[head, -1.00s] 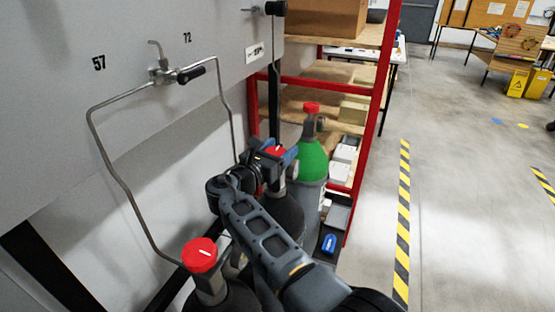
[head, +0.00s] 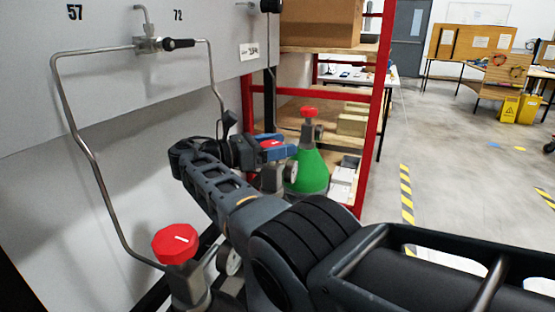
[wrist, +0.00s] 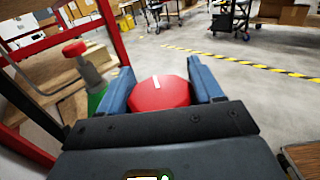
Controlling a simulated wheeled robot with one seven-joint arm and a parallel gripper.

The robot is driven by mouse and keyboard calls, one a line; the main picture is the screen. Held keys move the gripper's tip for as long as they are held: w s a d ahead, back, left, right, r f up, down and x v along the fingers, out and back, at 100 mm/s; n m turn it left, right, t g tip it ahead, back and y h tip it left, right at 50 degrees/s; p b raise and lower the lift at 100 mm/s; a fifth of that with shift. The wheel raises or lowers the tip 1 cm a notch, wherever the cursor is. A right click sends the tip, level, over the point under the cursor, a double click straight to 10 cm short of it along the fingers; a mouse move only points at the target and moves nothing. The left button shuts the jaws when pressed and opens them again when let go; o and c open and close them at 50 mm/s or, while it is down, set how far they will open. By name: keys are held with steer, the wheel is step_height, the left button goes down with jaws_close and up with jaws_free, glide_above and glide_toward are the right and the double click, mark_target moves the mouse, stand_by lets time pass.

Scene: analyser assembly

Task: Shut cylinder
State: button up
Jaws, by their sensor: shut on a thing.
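Three gas cylinders stand in a row by the grey panel, each with a red valve knob. My gripper (head: 277,149) is at the middle cylinder, its blue fingers on either side of that red knob (wrist: 160,95). In the wrist view the knob sits between both fingers, its white mark pointing up and slightly left. The near cylinder's red knob (head: 175,243) is at the lower left of the head view. The green cylinder (head: 308,172) stands beyond my gripper, with its own red knob (head: 309,112) on top. My arm hides most of the middle cylinder.
Bent steel pipes (head: 84,150) run along the grey panel (head: 200,60) to a valve with a black handle (head: 180,43). A red-framed shelf (head: 376,110) stands behind the green cylinder. Open floor (head: 470,190) with striped tape lies to the right.

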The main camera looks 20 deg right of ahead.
mark_target(279, 143)
steer(key=shift+f+m+g+b, duration=0.25)
steer(key=shift+m+g+b, duration=0.45)
steer(key=shift+b, duration=1.7)
steer(key=shift+r+g+b, duration=0.3)
steer(key=shift+g+b, duration=0.4)
steer(key=shift+b, duration=0.6)
steer(key=o, duration=1)
steer(key=shift+s, duration=0.1)
steer(key=shift+c, duration=0.2)
steer(key=shift+m, duration=0.3)
step_height(279, 143, up, 4)
steer(key=p, duration=0.2)
steer(key=shift+d+r+p, duration=0.1)
steer(key=shift+r+p, duration=0.05)
steer(key=shift+p, duration=0.15)
steer(key=s+d+r+p, duration=0.6)
steer(key=d, duration=0.3)
steer(key=shift+s+d+r, duration=0.2)
steer(key=shift+d+r, duration=0.15)
steer(key=shift+d, duration=0.05)
